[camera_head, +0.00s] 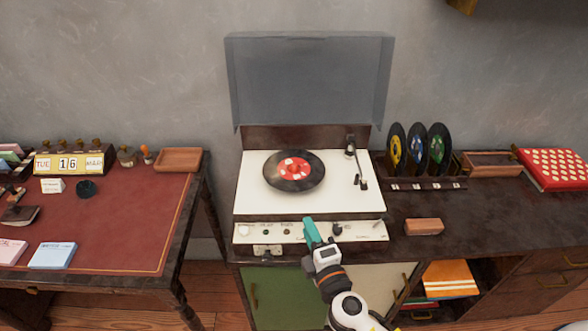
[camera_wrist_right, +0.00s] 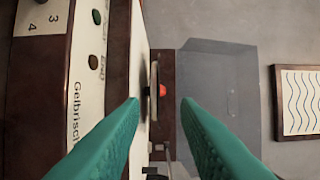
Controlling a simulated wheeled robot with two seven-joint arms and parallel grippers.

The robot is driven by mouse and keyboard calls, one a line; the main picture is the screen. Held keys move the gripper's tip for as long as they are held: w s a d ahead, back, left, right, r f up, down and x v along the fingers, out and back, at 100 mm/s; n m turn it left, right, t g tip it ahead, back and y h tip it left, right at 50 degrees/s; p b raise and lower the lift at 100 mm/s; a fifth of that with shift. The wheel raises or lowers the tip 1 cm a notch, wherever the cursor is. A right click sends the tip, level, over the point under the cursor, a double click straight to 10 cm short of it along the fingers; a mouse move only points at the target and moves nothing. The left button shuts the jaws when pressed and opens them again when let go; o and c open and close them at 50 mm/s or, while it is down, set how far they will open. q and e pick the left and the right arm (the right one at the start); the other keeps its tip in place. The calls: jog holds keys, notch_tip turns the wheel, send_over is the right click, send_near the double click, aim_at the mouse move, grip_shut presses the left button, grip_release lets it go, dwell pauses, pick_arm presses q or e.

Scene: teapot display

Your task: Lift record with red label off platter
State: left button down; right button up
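The black record with a red label (camera_head: 294,171) lies flat on the platter of the white-topped turntable (camera_head: 250,205), a small white spot at its centre. In the right wrist view the turntable is turned sideways, and a disc (camera_wrist_right: 154,92) shows nearly edge-on with a small red part beside it. The platter is mostly hidden under the record. My right gripper (camera_head: 309,232) is in front of the turntable, short of the record and apart from it. Its teal fingers (camera_wrist_right: 160,100) are spread with nothing between them. My left gripper is not in view.
The tonearm (camera_head: 357,170) stands to the right of the record, clear of it. The clear lid (camera_head: 310,80) is raised behind. Several records (camera_head: 417,150) stand in a rack on the right, and a brown block (camera_head: 424,227) lies in front of it.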

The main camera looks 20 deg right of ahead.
aim_at(296, 207)
jog(key=w+p, duration=0.1)
jog(key=w, duration=0.4)
jog(key=shift+w, duration=0.3)
jog(key=shift+w+d+f+p, duration=0.1)
jog(key=shift+w+p, duration=0.2)
jog(key=shift+w, duration=1.15)
jog(key=shift+w+f+p, duration=0.1)
jog(key=shift+w+p, duration=0.15)
jog(key=shift+w, duration=1.2)
jog(key=shift+r, duration=0.1)
grip_shut()
